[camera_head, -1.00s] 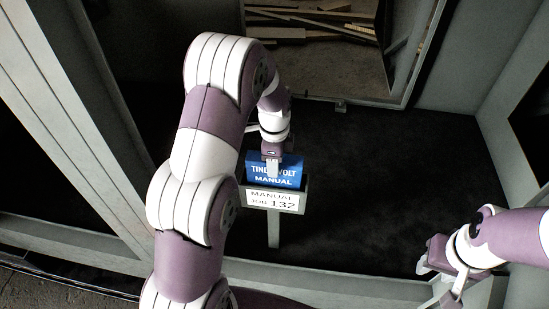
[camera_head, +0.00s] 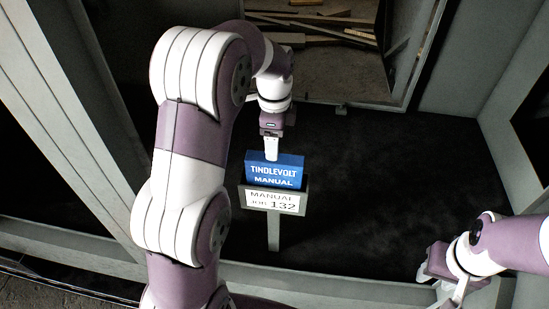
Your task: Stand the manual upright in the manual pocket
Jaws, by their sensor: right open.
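The blue manual (camera_head: 274,171), marked TINDLEVOLT MANUAL, stands upright in the grey manual pocket (camera_head: 305,197). Its lower part is hidden behind the pocket's white label, which reads MANUAL JOB 132. My right gripper (camera_head: 424,268) is open at the lower right, well apart from the manual and pocket.
The pocket stands on a grey post (camera_head: 273,232) above the dark enclosure floor (camera_head: 390,190). Grey frame walls (camera_head: 75,110) bound the left, and a front sill (camera_head: 340,287) runs below. A framed opening at the back shows wooden planks (camera_head: 315,28). The floor right of the pocket is clear.

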